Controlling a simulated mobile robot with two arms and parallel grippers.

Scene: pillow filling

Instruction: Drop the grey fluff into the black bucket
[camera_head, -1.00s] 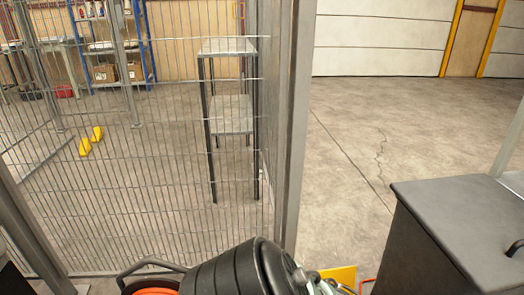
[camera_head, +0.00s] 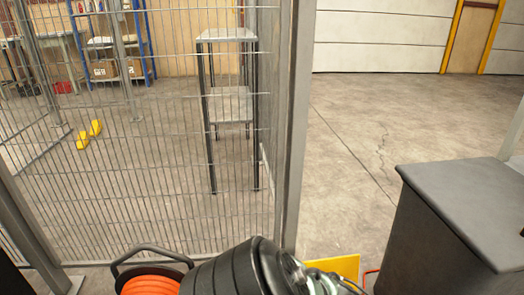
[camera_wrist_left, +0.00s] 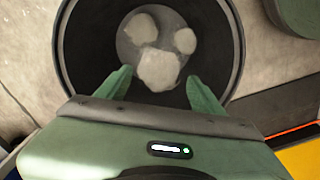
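The black bucket (camera_wrist_left: 236,50) is below my left gripper in the left wrist view, seen from above into its round opening. Three pale grey fluff lumps show within its outline: the largest (camera_wrist_left: 160,70) near the fingers, one (camera_wrist_left: 140,28) farther up left and one (camera_wrist_left: 185,40) to the right. I cannot tell how deep each lies. My left gripper (camera_wrist_left: 160,82) has green fingers spread apart over the bucket's near side. The largest lump shows between them, with gaps on both sides. My right gripper is in neither view.
A wire mesh fence (camera_head: 150,200) with a grey post (camera_head: 293,130) stands ahead. A dark grey cabinet (camera_head: 440,230) is at the right. An orange round thing with a black handle (camera_head: 150,284) is at the bottom.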

